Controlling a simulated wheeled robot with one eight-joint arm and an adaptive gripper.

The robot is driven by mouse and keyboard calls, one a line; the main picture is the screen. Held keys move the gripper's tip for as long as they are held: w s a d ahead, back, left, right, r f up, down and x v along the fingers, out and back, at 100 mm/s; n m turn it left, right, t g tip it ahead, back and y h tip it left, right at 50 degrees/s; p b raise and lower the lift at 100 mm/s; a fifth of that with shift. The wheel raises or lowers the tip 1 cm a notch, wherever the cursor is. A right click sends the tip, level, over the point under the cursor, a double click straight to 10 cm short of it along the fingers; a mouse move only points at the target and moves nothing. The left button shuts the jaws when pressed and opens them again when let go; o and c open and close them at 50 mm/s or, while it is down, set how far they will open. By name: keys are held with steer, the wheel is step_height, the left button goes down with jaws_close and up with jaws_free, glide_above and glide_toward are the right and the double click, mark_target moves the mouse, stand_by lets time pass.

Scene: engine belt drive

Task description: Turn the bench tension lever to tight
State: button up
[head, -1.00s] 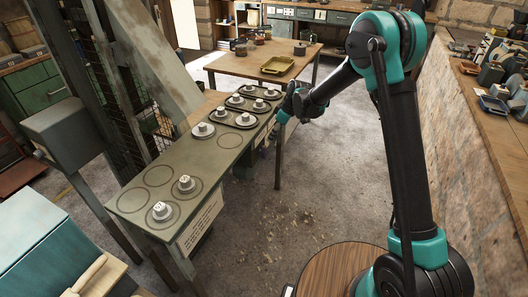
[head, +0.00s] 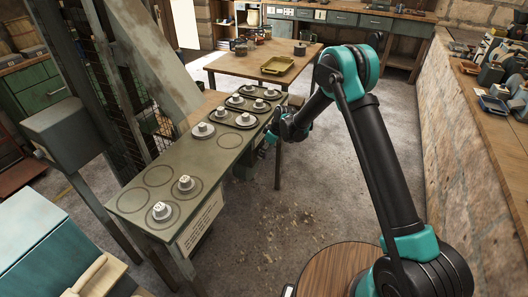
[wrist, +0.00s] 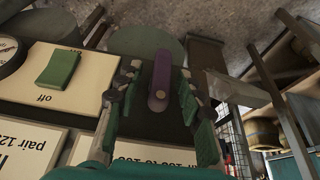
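The green bench (head: 202,165) runs along the left of the head view. In the wrist view a purple bar-shaped lever (wrist: 161,82) with a rounded end stands out from the bench's front. My gripper (head: 266,146) is at the bench's right side in the head view. In the wrist view my gripper (wrist: 156,92) is open, with one finger on each side of the lever. A gap shows between the lever and each finger, so it does not look gripped. The lever is hidden in the head view, and its tight marking is not readable.
A green switch (wrist: 58,69) on a cream plate marked "off" is left of the fingers, by part of a round dial (wrist: 8,52). Several grey pulleys stand on the bench top. A wooden table (head: 235,62) with a yellow tray (head: 277,65) is behind. Open floor lies right.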

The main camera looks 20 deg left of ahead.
jaws_close()
steer(key=shift+w+g, duration=0.1)
steer(key=shift+g, duration=0.2)
steer(key=g, duration=0.3)
steer(key=m+g, duration=0.1)
steer(key=shift+w+f+g, duration=0.1)
steer(key=shift+w+g, duration=0.2)
steer(key=shift+g, duration=0.1)
steer(key=shift+w+f+m+g+y, duration=0.1)
steer(key=shift+m+g+y, duration=0.2)
steer(key=shift+g, duration=0.8)
steer(key=shift+m+g+y, duration=0.2)
steer(key=shift+g+y, duration=0.1)
steer(key=shift+g, duration=0.8)
